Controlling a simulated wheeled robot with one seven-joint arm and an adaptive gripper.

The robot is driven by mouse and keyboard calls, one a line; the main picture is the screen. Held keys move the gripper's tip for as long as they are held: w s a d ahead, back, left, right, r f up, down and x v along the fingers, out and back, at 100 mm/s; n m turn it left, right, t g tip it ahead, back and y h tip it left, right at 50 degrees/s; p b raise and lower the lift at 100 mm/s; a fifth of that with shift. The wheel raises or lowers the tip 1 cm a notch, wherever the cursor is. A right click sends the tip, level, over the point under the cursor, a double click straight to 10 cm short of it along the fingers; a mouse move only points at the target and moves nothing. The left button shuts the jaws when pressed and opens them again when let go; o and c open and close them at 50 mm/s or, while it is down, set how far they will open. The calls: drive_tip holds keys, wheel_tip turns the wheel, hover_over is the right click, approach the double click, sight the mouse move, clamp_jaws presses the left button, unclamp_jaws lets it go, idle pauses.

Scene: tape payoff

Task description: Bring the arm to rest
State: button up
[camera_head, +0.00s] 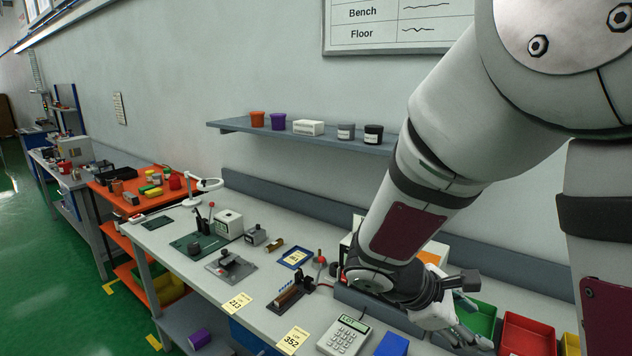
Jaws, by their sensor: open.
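My arm comes in from the upper right and reaches down over the grey bench (187,270). My gripper (468,332) is at the lower right, above the bench's right part near the coloured bins. It is open, and I see nothing held in it. The arm and wrist hide part of the bench and the back ledge behind them.
A green bin (480,318) and a red bin (527,336) are close beside my gripper. A wall shelf (300,132) with small tubs is behind. An orange cart (117,200) stands left.

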drive_tip(key=s+a+r+m+t+y, duration=0.2)
drive_tip(key=s+a+r+m+y, duration=0.1)
drive_tip(key=s+r+m+y, duration=0.2)
drive_tip(key=s+a+r+m+t+y, duration=0.2)
drive_tip(key=s+r+m+y, duration=0.3)
drive_tip(key=s+r+m, duration=0.3)
drive_tip(key=shift+s+a+m, duration=0.5)
drive_tip(key=shift+s+a, duration=0.35)
